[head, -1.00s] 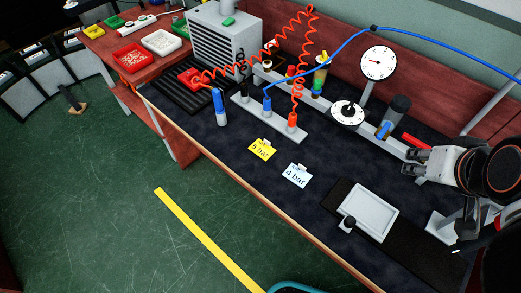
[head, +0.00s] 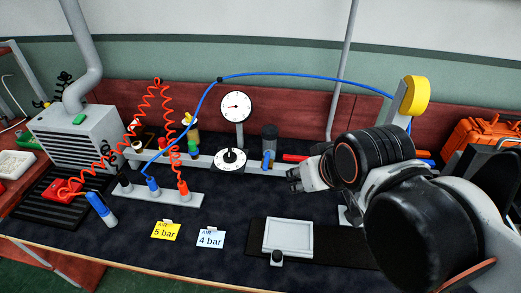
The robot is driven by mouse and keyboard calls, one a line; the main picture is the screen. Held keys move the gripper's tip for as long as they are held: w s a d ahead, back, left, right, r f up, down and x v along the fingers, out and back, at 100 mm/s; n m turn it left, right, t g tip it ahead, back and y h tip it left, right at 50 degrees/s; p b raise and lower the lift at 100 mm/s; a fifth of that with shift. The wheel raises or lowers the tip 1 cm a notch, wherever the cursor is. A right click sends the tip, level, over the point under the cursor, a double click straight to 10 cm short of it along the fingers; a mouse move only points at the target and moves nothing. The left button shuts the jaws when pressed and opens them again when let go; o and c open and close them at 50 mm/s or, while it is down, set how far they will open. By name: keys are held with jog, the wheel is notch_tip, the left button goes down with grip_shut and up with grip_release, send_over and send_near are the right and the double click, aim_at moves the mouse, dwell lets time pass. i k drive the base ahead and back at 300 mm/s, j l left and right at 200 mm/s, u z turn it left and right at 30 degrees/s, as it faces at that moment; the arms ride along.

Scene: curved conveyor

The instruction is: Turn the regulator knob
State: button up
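The regulator knob (head: 231,156) is a small black knob in the middle of a white round dial (head: 230,166), low on the grey rail. A white pressure gauge (head: 236,106) with a red needle stands above it. My gripper (head: 292,180) is to the right of the dial, apart from it, pointing left. Its two dark fingertips look spread, with nothing between them. The dial is in clear view; my arm covers part of the bench on the right.
A black-topped cylinder (head: 270,138) and a blue lever (head: 267,159) stand between gripper and dial. A blue hose (head: 290,75) arches overhead; red coiled hoses (head: 160,110) hang left. Yellow "5 bar" (head: 166,230) and white "4 bar" (head: 210,238) cards lie in front. A grey tray (head: 289,237) sits front right.

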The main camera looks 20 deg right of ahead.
aim_at(230, 157)
jog(key=i+j+z, duration=0.25)
jog(key=j+z, duration=0.2)
jog(key=j, duration=0.15)
jog(key=j+z, duration=0.25)
jog(key=i+j, duration=0.05)
jog(key=j, duration=0.05)
